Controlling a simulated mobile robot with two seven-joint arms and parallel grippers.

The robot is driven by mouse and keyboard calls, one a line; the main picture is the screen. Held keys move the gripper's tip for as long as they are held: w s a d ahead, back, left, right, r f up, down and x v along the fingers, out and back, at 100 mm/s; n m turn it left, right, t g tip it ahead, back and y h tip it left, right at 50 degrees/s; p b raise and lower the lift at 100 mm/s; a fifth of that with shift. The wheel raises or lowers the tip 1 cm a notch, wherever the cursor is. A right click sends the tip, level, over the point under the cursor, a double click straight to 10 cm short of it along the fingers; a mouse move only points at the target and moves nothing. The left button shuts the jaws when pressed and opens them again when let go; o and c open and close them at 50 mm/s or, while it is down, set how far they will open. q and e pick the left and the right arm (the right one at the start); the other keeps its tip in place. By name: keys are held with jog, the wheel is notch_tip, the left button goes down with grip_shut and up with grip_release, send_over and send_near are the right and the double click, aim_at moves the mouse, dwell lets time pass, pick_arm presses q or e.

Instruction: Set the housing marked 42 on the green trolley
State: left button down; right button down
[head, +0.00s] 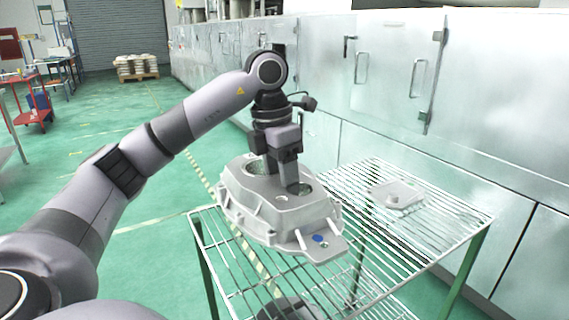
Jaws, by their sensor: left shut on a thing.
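A large grey cast housing (262,212) with round openings and a blue dot on its front flange is at the centre of the head view. I cannot read a number on it. My left gripper (292,187) comes down from above and is shut on the housing at its top. The trolley (440,222) has a wire-grid top and green legs. The housing is over the left part of its top in the picture; I cannot tell whether it touches the wires. My right gripper is not in view.
A smaller flat casting (397,195) lies on the right part of the wire top. Wires around it are bare. A dark object (290,308) shows below the grid. Metal cabinets (385,75) line the right. A red cart (30,100) stands far left on open green floor.

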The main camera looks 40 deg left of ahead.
pick_arm(q)
notch_tip(320, 180, down, 6)
jog(key=shift+f, duration=0.1)
jog(key=shift+f+b, duration=0.35)
jog(key=shift+f, duration=2.2)
jog(key=c, duration=0.8)
grip_release()
jog(key=shift+f, duration=0.3)
jog(key=o, duration=0.4)
jog(key=shift+r, duration=0.1)
jog(key=shift+r, duration=0.2)
jog(key=r, duration=0.8)
jog(key=s+a+r+p, duration=0.1)
jog(key=r, duration=0.2)
jog(key=shift+r, duration=0.4)
